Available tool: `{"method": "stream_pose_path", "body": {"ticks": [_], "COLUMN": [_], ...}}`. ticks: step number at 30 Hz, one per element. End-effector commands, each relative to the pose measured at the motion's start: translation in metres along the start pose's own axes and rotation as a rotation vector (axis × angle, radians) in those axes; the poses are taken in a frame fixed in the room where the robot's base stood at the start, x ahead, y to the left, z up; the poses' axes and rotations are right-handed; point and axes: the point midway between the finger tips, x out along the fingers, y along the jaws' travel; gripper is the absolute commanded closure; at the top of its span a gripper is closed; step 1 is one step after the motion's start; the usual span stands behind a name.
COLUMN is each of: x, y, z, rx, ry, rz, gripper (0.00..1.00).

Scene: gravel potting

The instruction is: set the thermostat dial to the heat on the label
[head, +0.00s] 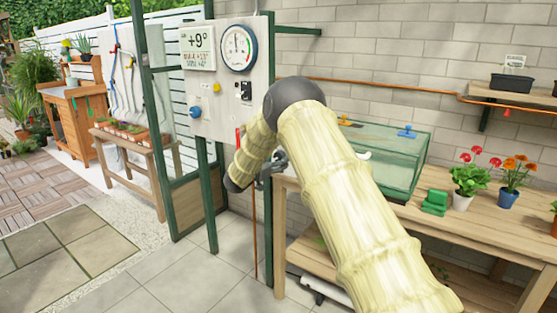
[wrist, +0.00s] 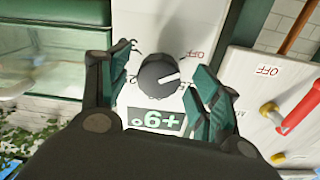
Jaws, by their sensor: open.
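The thermostat dial (wrist: 158,76), a dark round knob with a white pointer mark, sits on a pale plate in the wrist view. Its mark points right in that view, a little below the upside-down OFF print. A green display (wrist: 157,119) beside it reads +9°, upside down. My gripper (wrist: 167,72) is open, one teal-padded finger on each side of the dial; I cannot tell whether they touch it. In the head view a white label (head: 197,47) shows a large +9° above smaller, unclear lines. The dial is not visible there.
A red-handled valve (wrist: 302,113) stands right of the dial in the wrist view. The panel carries a round gauge (head: 239,47) and a blue knob (head: 195,112). A glass tank (head: 385,165) and potted flowers (head: 468,178) stand on the wooden bench.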

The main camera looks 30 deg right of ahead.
Motion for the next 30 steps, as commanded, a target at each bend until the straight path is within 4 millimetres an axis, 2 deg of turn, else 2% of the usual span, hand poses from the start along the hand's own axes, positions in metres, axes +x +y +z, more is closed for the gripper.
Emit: {"method": "stream_pose_path", "body": {"ticks": [6, 15, 17, 23, 30], "x": [0.015, 0.017, 0.017, 0.016, 0.016], "y": [0.0, 0.0, 0.0, 0.0, 0.0], "z": [0.001, 0.0, 0.0, 0.0, 0.001], "rx": [-0.001, -0.001, -0.001, 0.0, 0.01], "ry": [-0.001, -0.001, -0.001, -0.001, -0.001], "rz": [0.0, 0.0, 0.0, 0.0, 0.0], "gripper": [0.36, 0.36, 0.44, 0.8, 0.82]}}
